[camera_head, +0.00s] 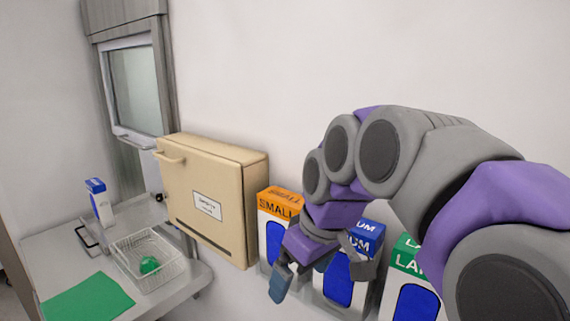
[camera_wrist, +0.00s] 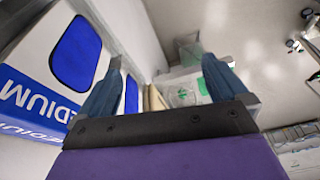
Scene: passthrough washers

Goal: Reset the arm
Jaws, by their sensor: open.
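My gripper (camera_head: 318,268) is open in front of the row of glove boxes on the wall in the head view, with the arm reaching in from the right. In the wrist view my gripper (camera_wrist: 165,92) shows two blue-grey fingers spread apart with nothing between them. A blue-topped MEDIUM box (camera_head: 338,288) is partly hidden behind my gripper. It also shows close by at the left of the wrist view, where the MEDIUM box (camera_wrist: 30,88) is tilted in the picture.
An orange SMALL box (camera_head: 279,204) and a green LARGE box (camera_head: 406,262) flank the MEDIUM box. A beige cabinet (camera_head: 208,190) hangs to the left. A shelf (camera_head: 50,250) holds a wire basket (camera_head: 165,275) with a green item, a green mat (camera_head: 87,300) and a blue-white carton (camera_head: 101,205).

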